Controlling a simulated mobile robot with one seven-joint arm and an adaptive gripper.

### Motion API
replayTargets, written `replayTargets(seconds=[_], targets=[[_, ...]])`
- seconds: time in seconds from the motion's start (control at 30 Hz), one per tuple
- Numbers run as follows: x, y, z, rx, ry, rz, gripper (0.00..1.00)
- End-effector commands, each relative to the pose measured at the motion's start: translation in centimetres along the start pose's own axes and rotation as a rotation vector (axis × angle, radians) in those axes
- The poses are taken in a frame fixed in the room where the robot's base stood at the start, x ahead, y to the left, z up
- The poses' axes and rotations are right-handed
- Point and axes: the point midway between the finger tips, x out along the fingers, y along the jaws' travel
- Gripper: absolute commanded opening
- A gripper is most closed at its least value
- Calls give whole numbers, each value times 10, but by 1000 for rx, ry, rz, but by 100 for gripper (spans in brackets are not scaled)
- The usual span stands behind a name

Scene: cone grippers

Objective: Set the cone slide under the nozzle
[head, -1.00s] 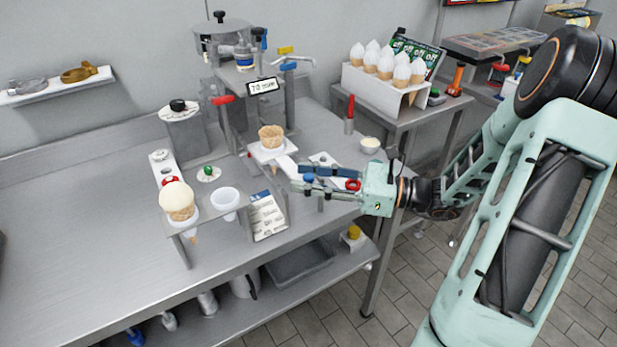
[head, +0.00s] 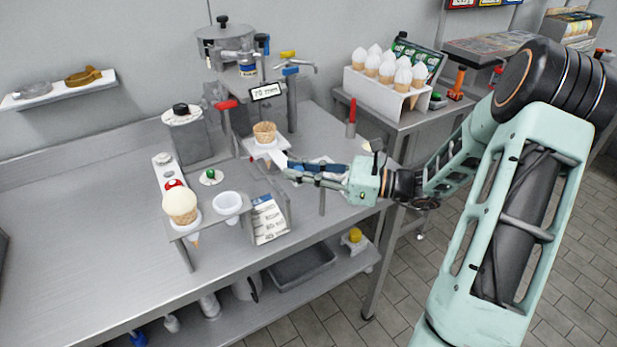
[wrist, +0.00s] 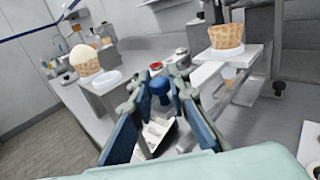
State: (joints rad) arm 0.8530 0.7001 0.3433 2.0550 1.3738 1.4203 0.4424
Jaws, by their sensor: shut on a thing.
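The cone slide (head: 262,147) is a white plate bearing an upright waffle cone (head: 265,132). It stands in front of the dispenser (head: 226,44), below its "70 mm" sign (head: 266,92); the nozzle tip is not clear. In the wrist view the cone (wrist: 226,39) is at the upper right on the white slide (wrist: 240,62). My gripper (head: 288,168) is at the slide's near right end. The join of knob and slide is hidden.
The counter's left side (head: 80,230) is clear.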

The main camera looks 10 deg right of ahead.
Motion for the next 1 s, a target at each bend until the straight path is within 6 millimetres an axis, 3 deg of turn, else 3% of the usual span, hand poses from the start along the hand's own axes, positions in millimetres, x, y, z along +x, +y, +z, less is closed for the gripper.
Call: replayTargets(seconds=[0.2, 0.5, 0.53, 0.67, 1.0], targets=[[22, -23, 1, 0, 0, -2, 0], [23, -24, 0, 1, 0, -3, 0], [23, -24, 0, 1, 0, -3, 19], [23, -24, 0, 1, 0, -3, 33], [19, -24, 0, 1, 0, -3, 33]])
